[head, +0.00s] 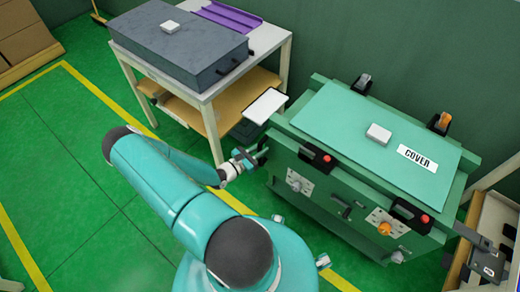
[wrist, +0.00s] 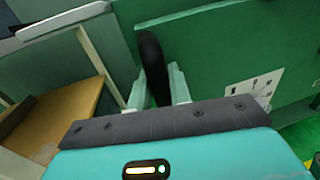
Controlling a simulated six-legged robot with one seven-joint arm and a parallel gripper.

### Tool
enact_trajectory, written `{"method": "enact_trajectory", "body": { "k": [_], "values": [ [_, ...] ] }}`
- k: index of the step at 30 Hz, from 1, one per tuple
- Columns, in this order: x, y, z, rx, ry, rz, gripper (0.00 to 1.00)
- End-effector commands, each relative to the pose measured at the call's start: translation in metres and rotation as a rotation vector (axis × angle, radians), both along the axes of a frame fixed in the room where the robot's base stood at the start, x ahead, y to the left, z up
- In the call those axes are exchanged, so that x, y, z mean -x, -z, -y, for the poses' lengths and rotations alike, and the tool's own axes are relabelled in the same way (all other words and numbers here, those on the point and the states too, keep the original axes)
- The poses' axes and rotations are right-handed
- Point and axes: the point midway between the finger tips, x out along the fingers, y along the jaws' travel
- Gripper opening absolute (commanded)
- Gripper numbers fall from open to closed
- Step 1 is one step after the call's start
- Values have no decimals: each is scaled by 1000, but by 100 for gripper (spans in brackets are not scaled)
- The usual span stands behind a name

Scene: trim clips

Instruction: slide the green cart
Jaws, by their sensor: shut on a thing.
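The green cart (head: 320,180) stands at the right in the head view, with a lighter green lid (head: 370,110) marked COVER on top. My gripper (head: 245,160) is at the cart's left end. In the wrist view my gripper (wrist: 158,88) has its two pale fingers on either side of a black curved handle (wrist: 150,50) and is shut on it. The handle stands out against the cart's green side (wrist: 220,60). The fingers partly hide the handle's lower part, and its mounting is hard to make out in the head view.
A white table (head: 205,110) with a dark grey case (head: 180,45) and a purple tray (head: 228,15) stands left of the cart. A white shelf plate (head: 266,105) lies between them. A wall is close behind. Green floor (head: 70,170) is open at left.

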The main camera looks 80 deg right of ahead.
Motion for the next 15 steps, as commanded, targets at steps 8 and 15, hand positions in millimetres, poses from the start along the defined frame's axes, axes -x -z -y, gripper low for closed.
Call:
{"method": "enact_trajectory", "body": {
  "k": [8, 15],
  "values": [
    [-21, 0, 8, 3, -6, 3, 0],
    [-65, 0, 27, 3, -10, 6, 0]
  ]
}}
